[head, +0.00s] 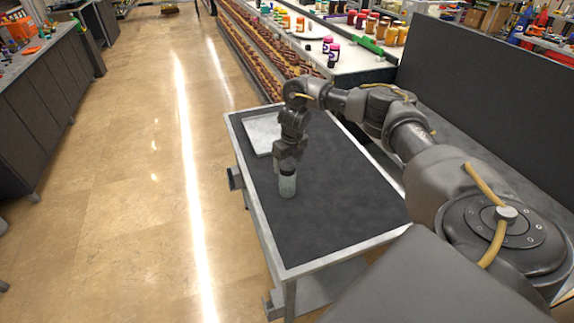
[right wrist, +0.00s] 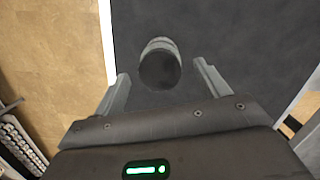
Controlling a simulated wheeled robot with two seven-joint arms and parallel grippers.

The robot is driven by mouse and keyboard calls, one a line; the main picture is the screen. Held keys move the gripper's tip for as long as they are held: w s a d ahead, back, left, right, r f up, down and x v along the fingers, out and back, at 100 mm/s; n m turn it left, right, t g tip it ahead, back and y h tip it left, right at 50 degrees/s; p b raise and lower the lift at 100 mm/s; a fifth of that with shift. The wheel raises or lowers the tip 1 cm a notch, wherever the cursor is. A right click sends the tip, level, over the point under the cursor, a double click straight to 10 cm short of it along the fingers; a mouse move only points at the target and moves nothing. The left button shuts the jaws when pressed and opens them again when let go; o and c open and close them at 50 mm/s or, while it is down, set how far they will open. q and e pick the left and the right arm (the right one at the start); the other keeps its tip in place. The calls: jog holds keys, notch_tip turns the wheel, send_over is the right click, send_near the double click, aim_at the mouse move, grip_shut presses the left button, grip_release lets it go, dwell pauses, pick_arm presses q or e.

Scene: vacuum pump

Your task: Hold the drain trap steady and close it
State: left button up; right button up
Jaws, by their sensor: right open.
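The drain trap (head: 287,184) is a small pale, clear-looking cylinder with a dark top, standing upright on the dark table top. In the right wrist view its round black top (right wrist: 160,70) and pale side show between the two finger lines. My right gripper (head: 288,162) points down right over the trap and hides part of its top in the head view. Its fingers are apart in the right wrist view, with a gap on each side of the trap, and nothing is gripped. My left gripper is not in view.
The table (head: 330,215) has a pale rim and free dark surface around the trap. A light flat tray (head: 262,133) lies at its far left corner. A dark panel (head: 490,85) stands to the right. Shelves with bottles stand behind; open floor lies left.

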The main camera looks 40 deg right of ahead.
jog(key=shift+f, duration=0.5)
jog(key=c, duration=1.1)
jog(key=shift+w+r+b, duration=0.1)
jog(key=shift+r+b, duration=0.35)
jog(key=shift+r, duration=0.05)
jog(key=r, duration=0.1)
jog(key=r+b, duration=0.1)
jog(key=shift+a+r, duration=0.2)
jog(key=shift+r, duration=0.1)
jog(key=s+a+r, duration=0.1)
jog(key=a+r, duration=0.2)
jog(key=a, duration=0.1)
jog(key=s+a+r, duration=0.1)
jog(key=a+r, duration=0.2)
jog(key=a, duration=0.1)
jog(key=s+a+r, duration=0.2)
jog(key=a+r, duration=0.1)
jog(key=a, duration=0.2)
jog(key=shift+a+r, duration=0.1)
jog(key=shift+r, duration=0.15)
